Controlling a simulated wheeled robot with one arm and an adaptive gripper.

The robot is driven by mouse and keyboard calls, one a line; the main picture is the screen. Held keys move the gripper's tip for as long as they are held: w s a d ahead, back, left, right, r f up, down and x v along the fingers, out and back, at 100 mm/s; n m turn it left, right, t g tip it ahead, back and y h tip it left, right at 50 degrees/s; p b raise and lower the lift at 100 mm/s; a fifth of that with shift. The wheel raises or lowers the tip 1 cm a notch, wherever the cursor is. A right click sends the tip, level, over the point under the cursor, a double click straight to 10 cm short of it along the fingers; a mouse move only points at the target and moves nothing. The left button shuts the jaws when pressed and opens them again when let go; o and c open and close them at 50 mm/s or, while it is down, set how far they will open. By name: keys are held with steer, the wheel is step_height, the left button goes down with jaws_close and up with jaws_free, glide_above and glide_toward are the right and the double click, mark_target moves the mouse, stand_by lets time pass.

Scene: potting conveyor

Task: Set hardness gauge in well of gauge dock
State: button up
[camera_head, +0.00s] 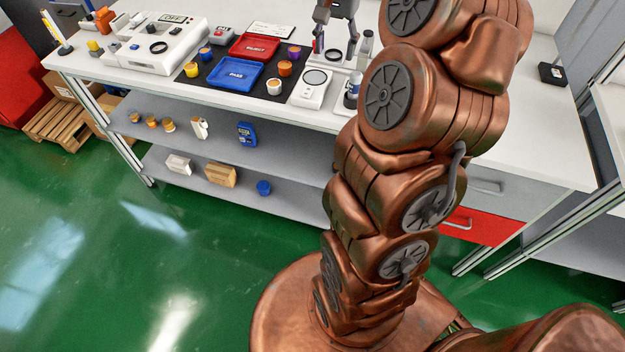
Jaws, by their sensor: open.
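My gripper (335,48) is at the top of the head view, over the back of the white bench. Its fingers point down and are apart, and I see nothing held between them. My arm hides the bench to the right.
A red REJECT tray (255,46) and a blue PASS tray (235,75) lie on a dark mat among several small coloured cups. A white machine marked OFF (140,55) stands at left. A bottle (352,92) stands close to my arm. Shelves (240,150) below hold small items.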

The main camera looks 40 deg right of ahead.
steer(key=s+a+n, duration=0.4)
steer(key=a+n, duration=0.1)
steer(key=a, duration=0.7)
steer(key=s+a+f+n+g, duration=0.1)
steer(key=s+a+f+n, duration=0.2)
steer(key=s+a, duration=0.3)
steer(key=s+a+f+n, duration=0.3)
steer(key=s+a, duration=0.4)
steer(key=s, duration=0.7)
steer(key=shift+a+f+n+g, duration=0.2)
steer(key=shift+f+n+g, duration=0.15)
steer(key=shift+f, duration=0.5)
steer(key=shift+s, duration=0.1)
steer(key=shift+r+p, duration=0.35)
steer(key=shift+r, duration=0.05)
